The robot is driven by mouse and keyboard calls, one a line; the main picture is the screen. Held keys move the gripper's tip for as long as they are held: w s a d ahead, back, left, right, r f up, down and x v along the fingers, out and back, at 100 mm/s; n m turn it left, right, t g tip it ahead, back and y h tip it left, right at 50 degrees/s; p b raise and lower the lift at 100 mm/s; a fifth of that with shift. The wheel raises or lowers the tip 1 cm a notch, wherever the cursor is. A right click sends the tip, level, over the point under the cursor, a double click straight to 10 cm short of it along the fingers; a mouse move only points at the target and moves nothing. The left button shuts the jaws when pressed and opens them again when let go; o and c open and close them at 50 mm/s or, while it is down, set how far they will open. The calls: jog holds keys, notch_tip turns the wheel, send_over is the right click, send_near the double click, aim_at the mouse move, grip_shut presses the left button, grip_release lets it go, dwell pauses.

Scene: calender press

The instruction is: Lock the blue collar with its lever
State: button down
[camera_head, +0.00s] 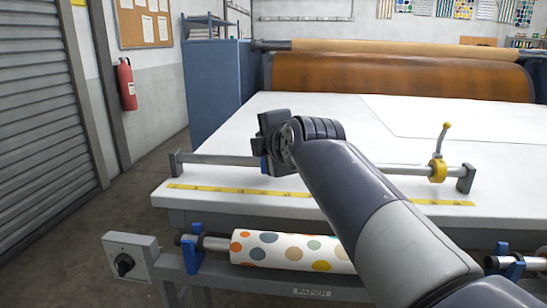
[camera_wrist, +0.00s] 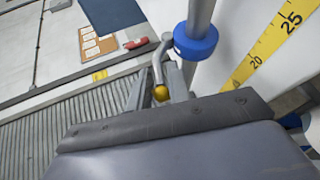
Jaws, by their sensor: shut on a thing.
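The blue collar (camera_wrist: 196,42) sits around a grey rail in the wrist view. Its bent metal lever (camera_wrist: 157,66) runs from the collar's side down to a yellow knob (camera_wrist: 161,93). My gripper (camera_wrist: 162,80) is shut on the lever, with one finger on each side near the knob. In the head view, only a sliver of the blue collar (camera_head: 264,165) shows below my gripper (camera_head: 270,127). My arm and gripper hide the lever there.
The rail (camera_head: 225,160) runs along the white table's front. A yellow collar (camera_head: 438,171) with its lever standing up is at the right. A yellow ruler (camera_head: 235,192) lies before the rail. A dotted roll (camera_head: 290,251) sits below the front edge.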

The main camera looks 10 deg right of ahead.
jog(key=shift+s+a+f+n+t+b, duration=0.15)
jog(key=shift+f+n+t+b, duration=0.5)
jog(key=shift+b, duration=2.1)
jog(key=shift+s+f+n+t+b, duration=0.2)
jog(key=shift+f+t+b, duration=0.8)
jog(key=shift+b, duration=1.7)
jog(key=shift+t+b, duration=0.25)
jog(key=shift+b, duration=0.75)
jog(key=shift+r+n+t+b, duration=0.1)
jog(key=shift+n+t+b, duration=0.25)
jog(key=shift+b, duration=0.6)
jog(key=c, duration=1.5)
grip_release()
jog(key=shift+s, duration=0.1)
